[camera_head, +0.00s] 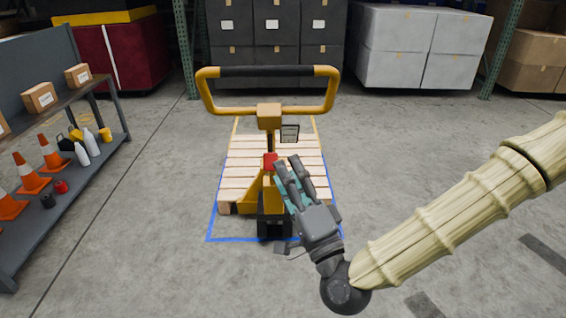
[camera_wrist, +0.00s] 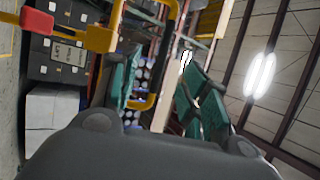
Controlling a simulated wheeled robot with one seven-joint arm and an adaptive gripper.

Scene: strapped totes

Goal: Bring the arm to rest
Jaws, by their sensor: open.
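My gripper (camera_head: 287,168) is at the end of my arm, which reaches in from the right in the head view. Its fingers point up and away, in front of a yellow pallet jack (camera_head: 268,118) from my viewpoint. In the wrist view my gripper's two teal-padded fingers (camera_wrist: 155,85) stand apart with nothing held between them. The pallet jack's yellow handle (camera_wrist: 98,38) shows at the upper left of the wrist view. Whether the fingers touch the jack cannot be told.
A wooden pallet (camera_head: 300,150) lies under the jack inside a blue floor outline (camera_head: 222,240). A shelf (camera_head: 120,142) with cones, bottles and small boxes stands at left. Dark totes (camera_head: 275,40) and white totes (camera_head: 410,50) line the back. Open concrete floor (camera_head: 150,240) lies between.

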